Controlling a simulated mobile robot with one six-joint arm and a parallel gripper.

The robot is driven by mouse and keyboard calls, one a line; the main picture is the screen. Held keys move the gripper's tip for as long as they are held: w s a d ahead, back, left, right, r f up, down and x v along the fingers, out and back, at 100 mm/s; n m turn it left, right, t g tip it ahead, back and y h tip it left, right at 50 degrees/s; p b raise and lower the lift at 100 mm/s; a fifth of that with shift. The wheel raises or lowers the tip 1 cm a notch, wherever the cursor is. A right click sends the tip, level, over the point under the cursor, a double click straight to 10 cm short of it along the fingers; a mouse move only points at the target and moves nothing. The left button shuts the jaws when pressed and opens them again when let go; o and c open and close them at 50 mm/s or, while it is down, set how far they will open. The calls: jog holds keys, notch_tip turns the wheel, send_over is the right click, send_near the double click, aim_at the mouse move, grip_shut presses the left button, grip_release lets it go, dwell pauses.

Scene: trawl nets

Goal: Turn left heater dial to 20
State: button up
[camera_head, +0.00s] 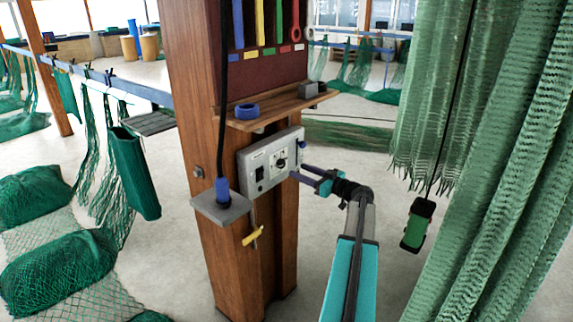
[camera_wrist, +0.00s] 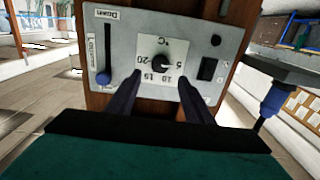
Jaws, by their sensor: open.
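The heater panel (camera_head: 262,184) is a light grey box on a wooden post. Its black round dial (camera_head: 281,163) sits on a white plate; in the wrist view the dial (camera_wrist: 162,62) is near the picture's middle, with 20, 15, 10 and 5 around it. The wrist picture shows the panel upside down. The dial's pale mark seems to point towards the 5 side, but it is small. My gripper (camera_head: 303,174) is at the panel's right side. In the wrist view my gripper (camera_wrist: 160,92) is open, its two dark fingers apart below the dial, with nothing between them.
The panel also carries a slider (camera_wrist: 103,62) and a black rocker switch (camera_wrist: 208,69). A wooden shelf (camera_head: 270,112) with a blue ring (camera_head: 246,111) is above. A grey bracket (camera_head: 222,209) holds a blue-handled tool. Green nets (camera_head: 520,130) hang at right.

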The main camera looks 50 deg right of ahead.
aim_at(283, 165)
jog(key=w+p, duration=0.1)
jog(key=w, duration=0.4)
jog(key=w+p, duration=0.1)
jog(key=w, duration=0.1)
jog(key=shift+w+a+p, duration=0.15)
jog(key=shift+a+p, duration=0.15)
jog(key=c, duration=0.9)
jog(key=shift+a, duration=0.4)
jog(key=shift+c, duration=0.6)
jog(key=shift+d, duration=0.3)
jog(key=shift+f, duration=0.1)
